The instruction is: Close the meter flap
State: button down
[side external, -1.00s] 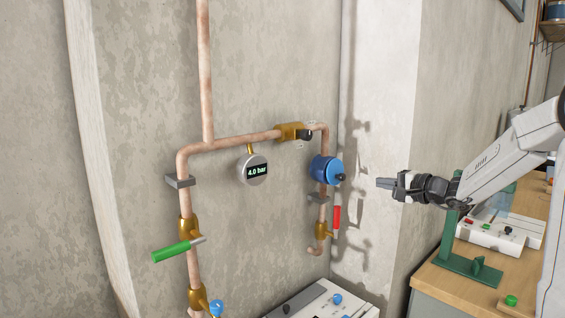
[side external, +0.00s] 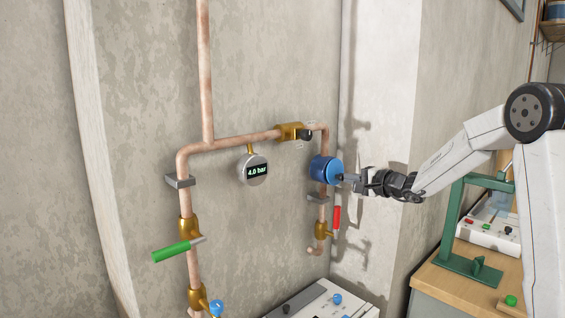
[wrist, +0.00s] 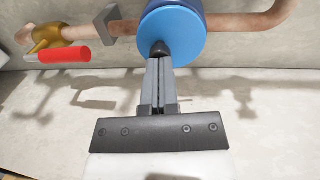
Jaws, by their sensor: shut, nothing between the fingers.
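The blue water meter (side external: 319,168) sits on the right copper pipe. Its round light-blue flap (side external: 336,171) lies against the meter body, with no clear gap in the side view. In the wrist view the flap (wrist: 173,38) fills the top middle, with a small dark knob (wrist: 159,48) at its lower left. My gripper (side external: 347,178) is shut and empty, its tips at the knob. In the wrist view the closed fingertips (wrist: 160,62) reach the knob and seem to touch it. The contact itself is partly hidden.
A red-handled valve (side external: 337,217) is just below the meter. A grey pipe clamp (side external: 318,199) sits between them. A round 4.0 bar gauge (side external: 252,169) and a green-handled valve (side external: 171,252) are farther left. A green stand (side external: 466,263) is on the workbench at right.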

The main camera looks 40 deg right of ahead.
jog(key=shift+w+f, duration=0.15)
jog(key=shift+w, duration=0.2)
jog(key=shift+s, duration=0.1)
dwell(0.3)
jog(key=s, duration=1.3)
jog(key=shift+s, duration=0.4)
jog(key=shift+a, duration=0.1)
